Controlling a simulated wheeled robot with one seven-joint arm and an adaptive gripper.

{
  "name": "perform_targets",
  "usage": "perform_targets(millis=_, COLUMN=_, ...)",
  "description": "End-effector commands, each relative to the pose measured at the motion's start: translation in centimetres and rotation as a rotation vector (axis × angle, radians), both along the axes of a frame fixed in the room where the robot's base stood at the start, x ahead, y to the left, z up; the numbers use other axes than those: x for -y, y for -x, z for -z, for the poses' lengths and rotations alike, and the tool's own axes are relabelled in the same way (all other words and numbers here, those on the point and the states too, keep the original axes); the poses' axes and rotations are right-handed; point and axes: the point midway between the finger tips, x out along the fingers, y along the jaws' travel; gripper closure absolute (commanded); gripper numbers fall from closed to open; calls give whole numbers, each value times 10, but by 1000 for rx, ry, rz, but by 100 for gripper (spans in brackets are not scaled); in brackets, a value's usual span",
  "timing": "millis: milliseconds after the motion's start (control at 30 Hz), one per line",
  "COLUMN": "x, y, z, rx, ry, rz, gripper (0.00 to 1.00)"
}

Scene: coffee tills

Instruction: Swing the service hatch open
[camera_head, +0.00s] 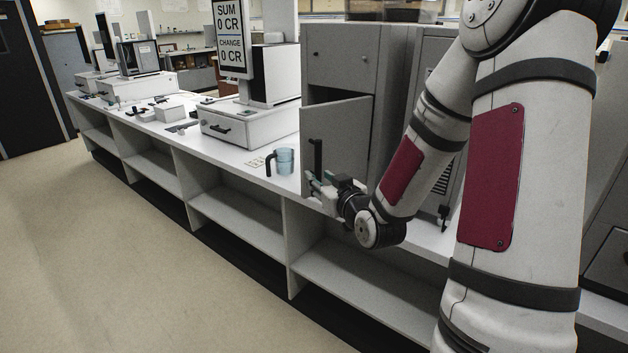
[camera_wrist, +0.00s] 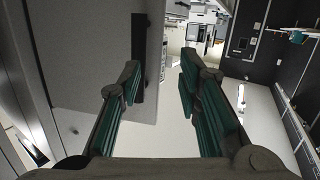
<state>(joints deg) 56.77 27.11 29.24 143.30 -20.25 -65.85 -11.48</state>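The service hatch (camera_head: 345,140) is a grey door on the front of a grey cabinet. It looks ajar, its left edge standing out from the cabinet, with a dark gap along its top. A black vertical handle (camera_head: 318,157) is near that free edge. My gripper (camera_head: 314,182) is at the hatch's lower left, just below the handle. In the wrist view, my gripper (camera_wrist: 160,75) is open, with nothing between its fingers. The handle (camera_wrist: 138,45) shows behind the left fingertip, and the hatch panel (camera_wrist: 95,60) fills the left side. I cannot tell whether the finger touches it.
The white counter (camera_head: 262,178) carries a blue cup (camera_head: 285,161) left of the hatch. A cash drawer (camera_head: 235,128) and a price display (camera_head: 230,40) stand farther left. Open shelves lie under the counter. The floor (camera_head: 110,240) in front is clear.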

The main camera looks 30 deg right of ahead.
Motion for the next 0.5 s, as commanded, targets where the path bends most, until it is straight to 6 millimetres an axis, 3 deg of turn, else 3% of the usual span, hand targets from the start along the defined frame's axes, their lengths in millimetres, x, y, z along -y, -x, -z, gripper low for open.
perform_targets(millis=100, x=16, y=3, z=0, rx=92, ry=-30, rz=33, gripper=68)
perform_targets(millis=267, x=24, y=3, z=-5, rx=147, ry=-39, rz=49, gripper=68)
perform_targets(millis=500, x=28, y=-16, z=-5, rx=150, ry=-37, rz=50, gripper=68)
